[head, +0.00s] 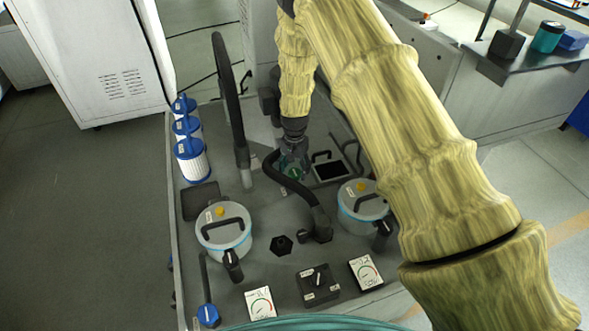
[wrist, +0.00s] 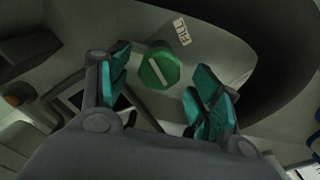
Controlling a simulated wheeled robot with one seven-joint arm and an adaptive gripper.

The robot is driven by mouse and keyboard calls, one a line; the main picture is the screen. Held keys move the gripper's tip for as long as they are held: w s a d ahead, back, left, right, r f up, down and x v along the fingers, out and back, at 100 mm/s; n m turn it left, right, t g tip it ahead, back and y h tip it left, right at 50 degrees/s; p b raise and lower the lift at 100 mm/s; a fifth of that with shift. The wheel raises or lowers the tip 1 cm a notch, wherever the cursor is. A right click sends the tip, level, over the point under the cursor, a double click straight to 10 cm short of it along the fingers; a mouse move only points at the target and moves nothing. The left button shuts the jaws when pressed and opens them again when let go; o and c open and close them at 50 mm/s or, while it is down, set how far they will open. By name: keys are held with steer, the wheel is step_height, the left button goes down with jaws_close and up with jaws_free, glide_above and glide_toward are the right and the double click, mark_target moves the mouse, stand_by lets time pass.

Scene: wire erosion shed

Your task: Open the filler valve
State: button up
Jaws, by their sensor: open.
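A green octagonal knob (wrist: 159,69) with a white bar across its face shows in the wrist view, on a grey surface beside a small white label (wrist: 181,31). The label is too small to read. My gripper (wrist: 163,88) is open, with one teal-padded finger to the left of the knob and one to the right, and nothing held. Both fingers look apart from the knob. In the head view my gripper (head: 293,160) points down at the grey deck, with the green knob (head: 292,173) at its tip, partly hidden.
A black hose (head: 290,184) curves close beside my gripper, and a thick upright hose (head: 228,95) stands to the left. Two lidded canisters (head: 222,240) (head: 350,205), blue-capped filters (head: 192,158), a blue knob (head: 207,314), a black switch box (head: 319,284) and gauges (head: 260,304) crowd the deck.

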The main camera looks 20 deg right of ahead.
steer(key=shift+f, duration=0.55)
steer(key=shift+c, duration=0.3)
steer(key=c, duration=1)
